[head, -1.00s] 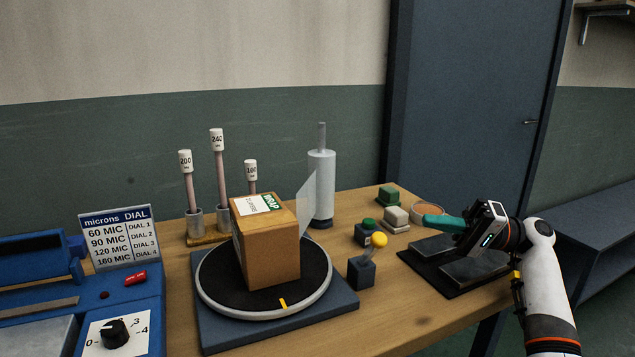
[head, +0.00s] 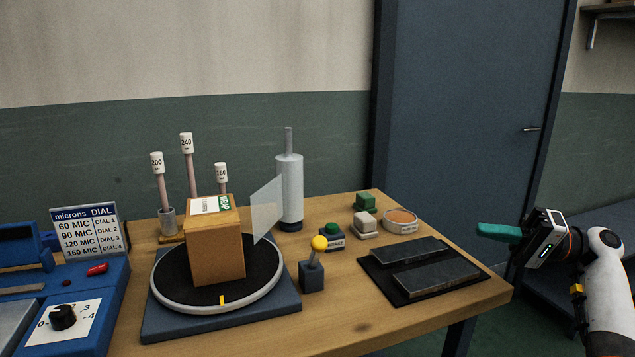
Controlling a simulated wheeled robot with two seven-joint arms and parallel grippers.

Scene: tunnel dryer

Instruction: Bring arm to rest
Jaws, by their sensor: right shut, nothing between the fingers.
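My right gripper (head: 490,231) has teal fingers and is shut with nothing between them. It is at the right side of the head view, pointing left, beyond the right edge of the wooden table (head: 370,327) and apart from everything on it. My right arm (head: 610,290) comes up from the lower right corner. My left gripper is out of view.
A box (head: 217,255) stands on a turntable (head: 163,304). A yellow-knobbed lever (head: 312,277), a green button (head: 333,230) and two dark blocks on a black mat (head: 377,276) are to its right. A blue machine (head: 100,300) is at left. A blue bench (head: 577,230) is behind my arm.

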